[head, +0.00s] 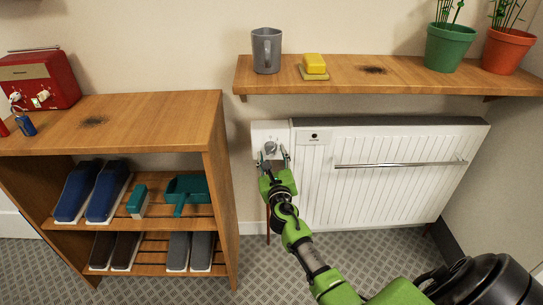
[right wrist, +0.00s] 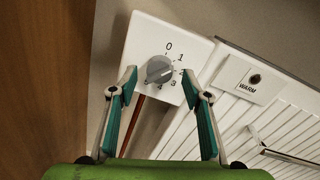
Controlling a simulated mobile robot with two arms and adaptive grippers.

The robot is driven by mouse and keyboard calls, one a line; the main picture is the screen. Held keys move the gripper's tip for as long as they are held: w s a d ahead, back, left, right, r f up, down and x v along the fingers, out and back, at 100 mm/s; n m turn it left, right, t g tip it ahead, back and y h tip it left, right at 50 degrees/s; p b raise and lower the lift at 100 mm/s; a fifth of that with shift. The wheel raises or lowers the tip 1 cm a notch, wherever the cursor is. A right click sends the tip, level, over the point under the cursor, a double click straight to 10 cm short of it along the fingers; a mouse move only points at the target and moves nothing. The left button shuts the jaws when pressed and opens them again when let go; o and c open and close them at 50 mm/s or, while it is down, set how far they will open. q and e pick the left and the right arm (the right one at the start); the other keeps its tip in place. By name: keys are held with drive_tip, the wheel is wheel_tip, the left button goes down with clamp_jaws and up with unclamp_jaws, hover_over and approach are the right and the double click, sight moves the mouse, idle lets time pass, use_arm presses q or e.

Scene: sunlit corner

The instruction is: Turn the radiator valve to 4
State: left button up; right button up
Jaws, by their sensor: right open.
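The ridge on the knob seems to point right, near 2, but I cannot tell exactly. In the head view, the knob (head: 270,148) is left of the white radiator (head: 390,190). My right gripper (head: 274,162) is open and empty in front of the plate. In the right wrist view, its fingertips (right wrist: 159,77) stand either side of the knob, apparently short of it and not touching. My left gripper is out of view.
A wooden shelf (head: 430,82) with a grey mug (head: 267,50), a yellow sponge (head: 314,64) and potted plants overhangs the radiator. A shoe rack (head: 215,150) stands close on the left. A towel rail (head: 400,164) crosses the radiator front.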

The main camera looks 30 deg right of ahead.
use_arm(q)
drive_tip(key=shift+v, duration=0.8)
use_arm(e)
drive_tip(key=shift+x, duration=0.8)
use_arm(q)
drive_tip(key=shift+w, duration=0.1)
use_arm(e)
drive_tip(key=shift+c, duration=0.3)
drive_tip(key=c, duration=1)
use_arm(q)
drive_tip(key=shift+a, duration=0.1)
